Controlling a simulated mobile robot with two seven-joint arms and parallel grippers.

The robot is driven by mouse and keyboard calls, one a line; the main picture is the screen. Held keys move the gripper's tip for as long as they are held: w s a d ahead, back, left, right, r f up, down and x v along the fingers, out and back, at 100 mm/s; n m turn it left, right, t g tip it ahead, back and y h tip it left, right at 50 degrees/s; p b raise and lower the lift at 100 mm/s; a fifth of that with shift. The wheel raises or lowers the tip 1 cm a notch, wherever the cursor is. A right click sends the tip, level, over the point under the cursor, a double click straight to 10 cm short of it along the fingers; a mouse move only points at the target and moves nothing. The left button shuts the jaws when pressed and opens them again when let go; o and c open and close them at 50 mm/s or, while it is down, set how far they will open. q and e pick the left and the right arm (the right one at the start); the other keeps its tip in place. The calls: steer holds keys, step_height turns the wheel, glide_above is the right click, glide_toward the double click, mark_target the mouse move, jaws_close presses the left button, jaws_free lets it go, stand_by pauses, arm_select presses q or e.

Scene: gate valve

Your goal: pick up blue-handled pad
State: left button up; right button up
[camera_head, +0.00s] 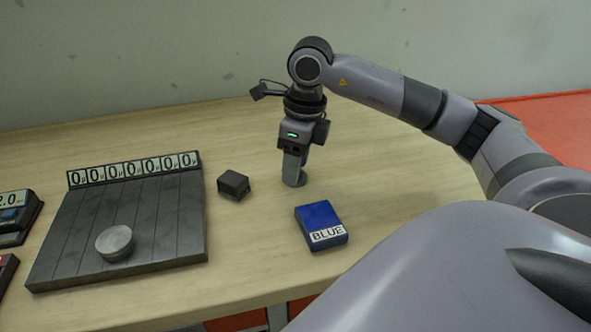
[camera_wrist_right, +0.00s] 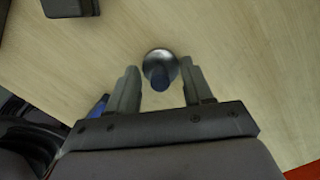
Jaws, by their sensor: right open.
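The blue-handled pad (camera_wrist_right: 160,61) is a round, shiny grey metal disc with a dark blue handle (camera_wrist_right: 161,86). In the right wrist view it is just beyond and between my fingertips. My right gripper (camera_head: 294,168) points down at the table in the head view, and its open fingers (camera_wrist_right: 158,77) stand on either side of the handle with gaps visible. In the head view a grey rim of the pad (camera_head: 299,182) shows at the fingertips, and the fingers hide the handle. My left gripper is not in view.
A blue box labelled BLUE (camera_head: 320,224) lies in front of my gripper. A small dark block (camera_head: 233,184) is to its left. Farther left, a dark slatted platform (camera_head: 150,225) with a number display (camera_head: 135,168) carries a grey metal disc (camera_head: 115,243). The table right of the gripper is clear.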

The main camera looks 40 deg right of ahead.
jaws_close()
stand_by(0.3)
step_height(320, 180, up, 8)
steer(key=shift+w+r, duration=0.1)
steer(key=shift+r, duration=0.05)
step_height(320, 180, up, 12)
steer(key=p, duration=0.5)
steer(key=shift+f, duration=0.3)
